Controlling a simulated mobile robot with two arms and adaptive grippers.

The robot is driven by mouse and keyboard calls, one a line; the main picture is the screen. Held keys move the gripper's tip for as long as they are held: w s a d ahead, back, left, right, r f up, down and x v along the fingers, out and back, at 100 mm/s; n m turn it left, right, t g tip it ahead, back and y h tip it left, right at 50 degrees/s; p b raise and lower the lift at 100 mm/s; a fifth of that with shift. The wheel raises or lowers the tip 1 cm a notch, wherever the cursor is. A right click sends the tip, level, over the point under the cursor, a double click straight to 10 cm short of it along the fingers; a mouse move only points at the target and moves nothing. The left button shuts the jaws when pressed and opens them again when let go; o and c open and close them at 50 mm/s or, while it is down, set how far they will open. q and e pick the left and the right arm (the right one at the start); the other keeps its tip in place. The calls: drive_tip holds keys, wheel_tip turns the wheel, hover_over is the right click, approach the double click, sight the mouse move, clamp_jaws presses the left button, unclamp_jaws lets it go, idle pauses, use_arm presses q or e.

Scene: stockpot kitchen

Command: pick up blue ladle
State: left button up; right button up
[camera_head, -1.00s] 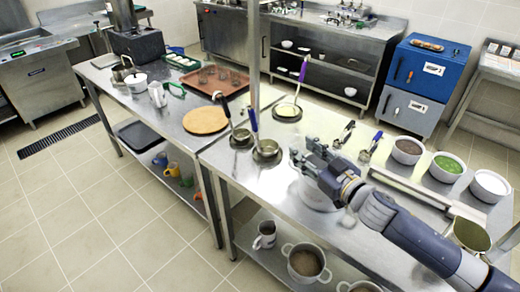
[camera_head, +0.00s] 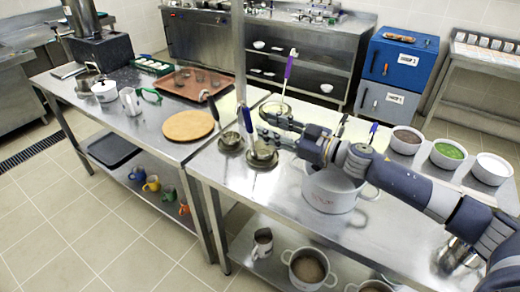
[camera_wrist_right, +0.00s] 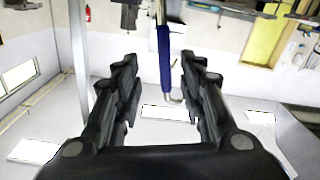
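The blue ladle (camera_head: 247,119) stands with its blue handle pointing up and its metal bowl low at a small round dish on the steel counter. My right gripper (camera_head: 265,127) is open, reaching left over the counter, with its fingertips close beside the handle. In the right wrist view the blue handle (camera_wrist_right: 165,60) shows upright between the two spread fingers, with a gap on each side. My left gripper is not in view.
A black-handled ladle (camera_head: 216,112) stands just left, and a purple-handled one (camera_head: 288,68) behind. A large pot (camera_head: 332,193) sits under my right forearm. Bowls with brown (camera_head: 405,140), green (camera_head: 448,153) and white (camera_head: 491,168) contents stand right. A round board (camera_head: 188,125) lies left.

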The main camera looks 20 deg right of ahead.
sight(251, 120)
drive_tip(key=x, duration=0.2)
drive_tip(key=p+x, duration=0.1)
drive_tip(key=x, duration=0.1)
drive_tip(key=p+x, duration=0.1)
drive_tip(key=x, duration=0.1)
drive_tip(key=shift+a+r, duration=0.35)
drive_tip(key=shift+a, duration=0.2)
drive_tip(key=shift+w+a+f, duration=0.1)
drive_tip(key=shift+w+a, duration=0.1)
drive_tip(key=shift+w, duration=0.1)
drive_tip(key=shift+s+d, duration=0.1)
drive_tip(key=shift+c, duration=0.4)
clamp_jaws()
